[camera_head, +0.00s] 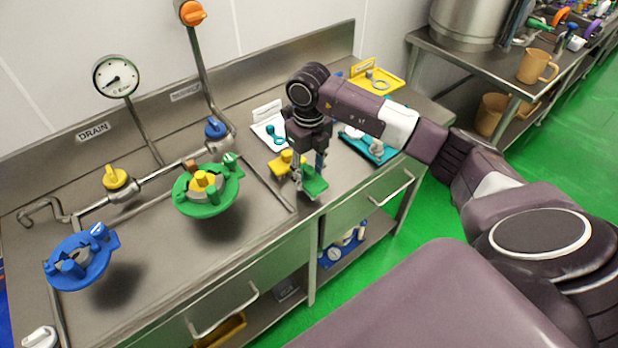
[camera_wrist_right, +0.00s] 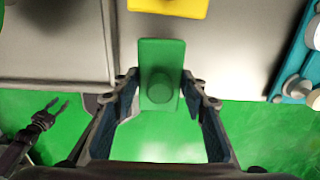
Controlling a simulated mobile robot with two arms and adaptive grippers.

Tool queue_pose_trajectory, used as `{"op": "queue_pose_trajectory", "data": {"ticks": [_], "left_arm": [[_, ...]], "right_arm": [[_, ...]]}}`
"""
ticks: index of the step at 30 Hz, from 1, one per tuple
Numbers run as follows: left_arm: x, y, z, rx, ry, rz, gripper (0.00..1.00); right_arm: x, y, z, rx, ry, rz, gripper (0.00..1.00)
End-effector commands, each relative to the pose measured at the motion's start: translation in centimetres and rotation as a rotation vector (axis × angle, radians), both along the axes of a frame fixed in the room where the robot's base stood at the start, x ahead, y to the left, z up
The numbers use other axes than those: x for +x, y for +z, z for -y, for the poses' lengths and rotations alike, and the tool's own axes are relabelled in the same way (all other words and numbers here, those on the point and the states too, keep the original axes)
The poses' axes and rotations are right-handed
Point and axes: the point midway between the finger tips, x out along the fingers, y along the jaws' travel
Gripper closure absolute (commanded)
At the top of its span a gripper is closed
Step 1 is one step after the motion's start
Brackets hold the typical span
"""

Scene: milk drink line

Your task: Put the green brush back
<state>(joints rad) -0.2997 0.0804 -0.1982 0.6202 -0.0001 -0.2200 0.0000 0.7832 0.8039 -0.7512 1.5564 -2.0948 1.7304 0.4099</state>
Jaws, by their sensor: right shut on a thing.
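The green brush (camera_head: 316,188) is in my right gripper (camera_head: 309,188) near the front edge of the steel counter, beside a yellow brush (camera_head: 283,166). In the right wrist view, the green brush (camera_wrist_right: 161,62) shows as a flat green block with a round knob, between the fingertips of my right gripper (camera_wrist_right: 162,95). I cannot tell whether the brush touches the counter. My left gripper (camera_wrist_right: 54,108) shows small at the left of the right wrist view, its two fingers apart and empty. It is not in the head view.
A white tray (camera_head: 262,131), a yellow tray (camera_head: 391,84) and a teal tray (camera_head: 354,141) lie around my right gripper. Green (camera_head: 205,208) and blue (camera_head: 66,277) round fittings sit to the left. A side table with a beige mug (camera_head: 535,67) stands at the back right.

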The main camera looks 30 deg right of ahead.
Motion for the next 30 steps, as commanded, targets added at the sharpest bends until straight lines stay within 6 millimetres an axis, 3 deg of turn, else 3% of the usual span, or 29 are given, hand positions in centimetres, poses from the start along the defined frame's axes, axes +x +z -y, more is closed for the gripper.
{"op": "queue_pose_trajectory", "data": {"ticks": [6, 18, 19, 21, 23, 30], "left_arm": [[0.0, 0.8, 0.0, 0.0, -0.001, 0.0, 0.6], [0.0, 0.2, 0.1, -0.001, -0.002, 0.0, 0.6], [0.0, 0.4, 0.1, -0.001, -0.002, 0.0, 0.6], [0.0, 0.4, 0.1, -0.001, -0.002, 0.0, 0.6], [0.0, 0.4, 0.1, -0.001, -0.002, 0.0, 0.6], [0.0, 0.4, 0.1, -0.001, -0.003, 0.0, 0.6]], "right_arm": [[0.0, -2.7, 0.0, 0.0, -0.001, -0.001, 0.83], [0.0, -3.3, 0.0, -0.001, 0.0, 0.0, 0.83], [0.0, -3.2, 0.0, -0.001, 0.0, 0.0, 0.57], [0.0, -3.2, 0.0, -0.001, 0.0, -0.001, 0.49], [0.0, -3.2, 0.0, -0.001, 0.0, -0.001, 0.43], [0.0, -3.1, 0.0, 0.0, 0.0, -0.001, 0.43]]}}
